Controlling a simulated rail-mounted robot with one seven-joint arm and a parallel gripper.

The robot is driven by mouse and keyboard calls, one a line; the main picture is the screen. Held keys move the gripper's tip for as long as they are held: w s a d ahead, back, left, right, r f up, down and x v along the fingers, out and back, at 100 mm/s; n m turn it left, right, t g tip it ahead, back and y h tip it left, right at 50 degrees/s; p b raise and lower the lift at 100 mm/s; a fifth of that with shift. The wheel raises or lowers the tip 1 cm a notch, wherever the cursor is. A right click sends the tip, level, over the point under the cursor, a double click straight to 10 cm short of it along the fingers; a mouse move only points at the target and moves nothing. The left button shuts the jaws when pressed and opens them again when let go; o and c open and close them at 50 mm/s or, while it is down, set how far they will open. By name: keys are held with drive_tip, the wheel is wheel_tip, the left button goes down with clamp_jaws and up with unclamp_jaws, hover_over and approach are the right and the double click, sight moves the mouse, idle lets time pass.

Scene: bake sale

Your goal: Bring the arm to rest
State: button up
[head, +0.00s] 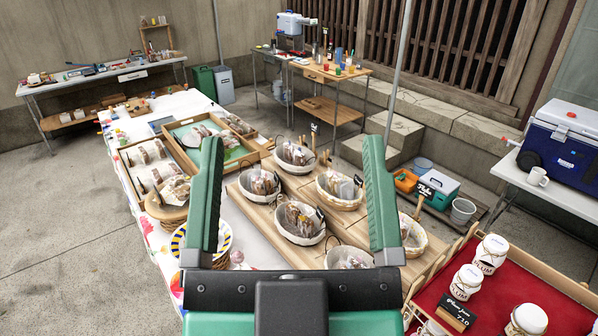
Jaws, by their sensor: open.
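My gripper (291,200) shows large at the bottom middle of the head view, with its two green fingers pointing up and spread wide apart. It is open, and nothing is held between the fingers. Behind and between the fingers, several lined baskets of wrapped baked goods, one of them a basket (300,222), stand on a wooden board (262,208). I cannot tell how far the gripper is from them. The fingers and palm hide parts of the table and of some baskets.
A wooden tray (125,160) of wrapped goods lies left on the long table. At the lower right, a red-lined tray (525,290) holds lidded jars (490,254). A blue cooler (565,140) and white mug (536,177) stand on a side table. Floor at the left (60,230) is clear.

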wheel_tip(320, 180, up, 17)
drive_tip(key=p, duration=1.7)
